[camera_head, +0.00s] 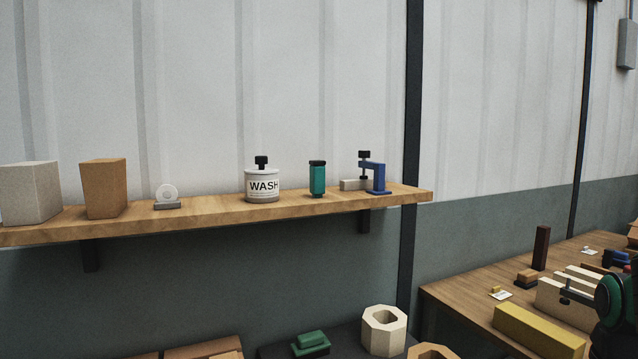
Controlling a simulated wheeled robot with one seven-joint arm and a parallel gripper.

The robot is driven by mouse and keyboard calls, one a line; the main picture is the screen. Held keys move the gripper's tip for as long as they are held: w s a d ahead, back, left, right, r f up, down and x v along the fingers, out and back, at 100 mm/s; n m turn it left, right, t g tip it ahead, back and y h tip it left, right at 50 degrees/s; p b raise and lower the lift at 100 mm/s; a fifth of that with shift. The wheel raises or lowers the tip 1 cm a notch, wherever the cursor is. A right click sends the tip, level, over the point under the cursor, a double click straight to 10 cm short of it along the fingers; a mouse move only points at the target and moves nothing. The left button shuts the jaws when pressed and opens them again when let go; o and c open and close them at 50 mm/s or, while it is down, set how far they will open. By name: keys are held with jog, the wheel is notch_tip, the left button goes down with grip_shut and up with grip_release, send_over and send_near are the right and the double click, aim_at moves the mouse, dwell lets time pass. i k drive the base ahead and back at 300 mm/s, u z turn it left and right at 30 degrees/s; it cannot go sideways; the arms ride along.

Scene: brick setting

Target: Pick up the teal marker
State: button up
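The teal marker (317,180) is a short, thick teal body with a dark cap. It stands upright on the wooden wall shelf (215,216), toward the shelf's right part. A white WASH jar (262,186) stands to its left and a blue clamp (379,178) to its right, both apart from it. My gripper is not in view, and nothing touches the marker.
A tan block (104,188), a pale block (30,192) and a small white disc on a stand (167,195) are farther left. Below are a cream octagonal ring (384,331) and green blocks (310,344). A workbench (468,290) with several pieces is at right.

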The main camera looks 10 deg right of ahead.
aim_at(317, 169)
jog(key=u, duration=1.85)
jog(key=k, duration=0.8)
jog(key=z, duration=1.3)
jog(key=i, duration=1)
jog(key=u, duration=0.05)
